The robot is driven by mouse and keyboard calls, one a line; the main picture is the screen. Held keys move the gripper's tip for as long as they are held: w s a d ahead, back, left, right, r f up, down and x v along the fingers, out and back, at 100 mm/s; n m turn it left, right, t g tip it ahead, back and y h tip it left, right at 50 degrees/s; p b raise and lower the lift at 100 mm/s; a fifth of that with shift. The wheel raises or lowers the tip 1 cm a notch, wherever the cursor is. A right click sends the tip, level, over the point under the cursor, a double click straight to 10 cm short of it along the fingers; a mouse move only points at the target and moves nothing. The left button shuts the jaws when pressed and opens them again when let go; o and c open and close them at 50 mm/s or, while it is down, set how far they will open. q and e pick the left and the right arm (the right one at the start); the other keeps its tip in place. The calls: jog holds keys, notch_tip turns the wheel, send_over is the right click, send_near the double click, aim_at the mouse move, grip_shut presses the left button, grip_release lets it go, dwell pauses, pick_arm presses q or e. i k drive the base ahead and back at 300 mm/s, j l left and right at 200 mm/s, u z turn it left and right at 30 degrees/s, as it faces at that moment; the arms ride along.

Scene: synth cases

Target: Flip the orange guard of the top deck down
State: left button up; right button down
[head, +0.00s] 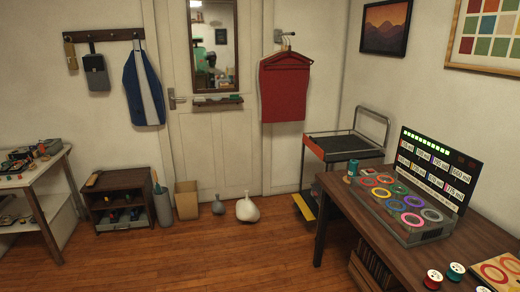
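A dark grey cart (345,158) with a raised push handle stands against the back wall, right of the door. Its top deck (338,133) has a narrow orange edge piece (313,147) on its left side, which looks like the orange guard. It is small in the picture, and I cannot tell for sure whether it stands up or hangs down. A yellow piece (303,207) shows slanting at the left side of the cart's lower deck. The desk hides the cart's lower right part. Neither of my grippers is in view.
A desk (333,192) with a case of coloured rings (400,208) and a lit panel (437,168) fills the right. The wooden floor (200,255) in the middle is clear.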

aim_at(310, 143)
jog(key=i, duration=2.75)
jog(key=z, duration=0.35)
